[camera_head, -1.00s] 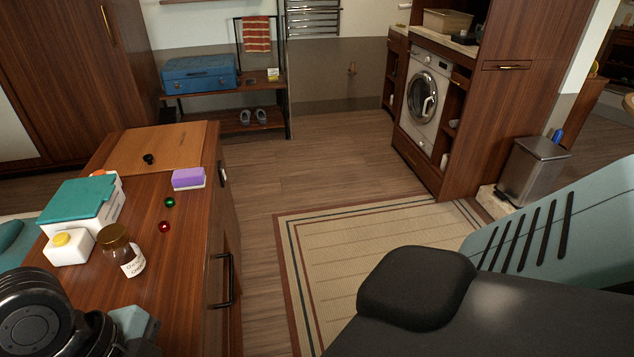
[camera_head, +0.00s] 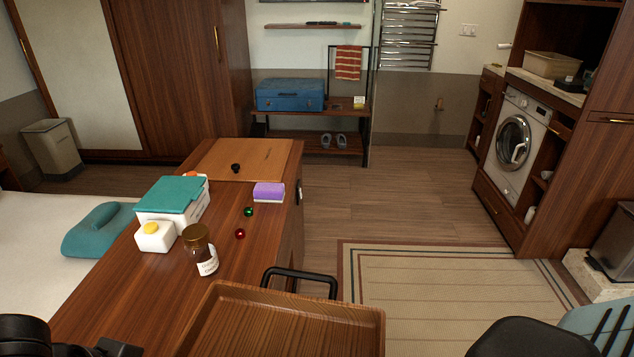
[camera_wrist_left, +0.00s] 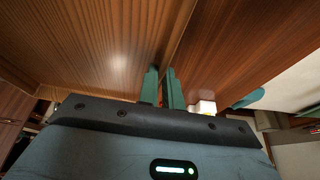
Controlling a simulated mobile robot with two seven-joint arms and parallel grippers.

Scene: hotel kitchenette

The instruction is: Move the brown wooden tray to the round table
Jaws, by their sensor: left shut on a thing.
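The brown wooden tray (camera_head: 285,325) is at the bottom middle of the head view, overlapping the near right part of the wooden counter. It looks empty, and a black handle (camera_head: 300,277) arches at its far side. Its near part is cut off by the frame. In the left wrist view the teal fingers of my left gripper (camera_wrist_left: 164,86) are close together on the edge of the tray (camera_wrist_left: 95,60). In the head view only dark parts of my left arm show at the bottom left. My right gripper is not in view. No round table is visible.
The counter (camera_head: 130,300) holds a brown glass jar (camera_head: 201,252), a white bottle with yellow cap (camera_head: 155,236), a teal-lidded box (camera_head: 172,203), a purple sponge (camera_head: 269,192) and two small balls. Floor and a striped rug (camera_head: 440,290) lie open to the right.

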